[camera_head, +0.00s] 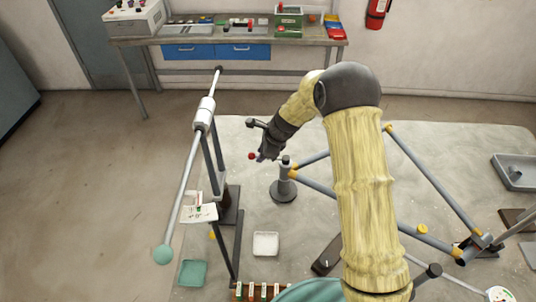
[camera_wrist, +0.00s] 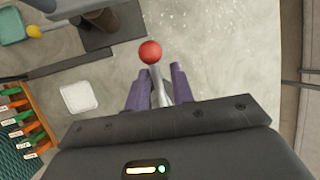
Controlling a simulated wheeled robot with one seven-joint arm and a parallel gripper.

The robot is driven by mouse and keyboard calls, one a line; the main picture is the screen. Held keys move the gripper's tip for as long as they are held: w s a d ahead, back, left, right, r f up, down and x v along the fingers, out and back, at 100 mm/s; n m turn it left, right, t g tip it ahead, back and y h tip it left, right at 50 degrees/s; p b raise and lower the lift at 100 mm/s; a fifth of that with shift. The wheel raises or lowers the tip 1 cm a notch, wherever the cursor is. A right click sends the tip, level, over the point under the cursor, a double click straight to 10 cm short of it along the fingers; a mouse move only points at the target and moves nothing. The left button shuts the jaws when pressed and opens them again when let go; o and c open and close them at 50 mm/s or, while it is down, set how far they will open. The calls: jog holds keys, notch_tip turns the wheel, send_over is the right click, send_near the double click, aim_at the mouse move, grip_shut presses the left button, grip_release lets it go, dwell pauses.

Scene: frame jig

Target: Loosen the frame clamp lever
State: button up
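The clamp lever shows in the wrist view as a grey rod (camera_wrist: 158,84) with a red ball knob (camera_wrist: 150,52) on its end. In the head view the red knob (camera_head: 251,156) is small, left of a grey post (camera_head: 286,170) on a round dark base, where blue-grey frame tubes (camera_head: 315,184) meet. My gripper (camera_wrist: 160,76) has its two purple fingers on either side of the rod, with the knob beyond the tips. The fingers look apart, with a gap visible on the right of the rod. The lever's pivot is hidden. My gripper (camera_head: 264,155) also shows in the head view.
A tall grey pole (camera_head: 190,165) on a stand rises left of my gripper. A white tray (camera_head: 265,244) and a rack of coloured tags (camera_head: 262,291) lie nearer. My arm covers part of the frame. A workbench (camera_head: 240,38) stands at the back.

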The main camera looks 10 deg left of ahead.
jog(key=shift+o, duration=0.5)
jog(key=shift+f, duration=0.15)
jog(key=shift+s+d, duration=0.1)
jog(key=shift+d, duration=0.1)
jog(key=b+v, duration=0.3)
jog(key=v, duration=1.4)
jog(key=shift+r, duration=0.3)
jog(key=shift+a, duration=0.15)
jog(key=s+d+f+n+h, duration=0.2)
jog(key=s+d+f+n, duration=0.1)
jog(key=s+d+n, duration=0.5)
jog(key=s+d+f+n+h, duration=0.2)
jog(key=s+d+f+n, duration=0.1)
jog(key=s+d+n, duration=0.6)
jog(key=s, duration=0.4)
jog(key=shift+s+d+h, duration=0.35)
jog(key=shift+s+h, duration=0.05)
jog(key=shift+f, duration=0.1)
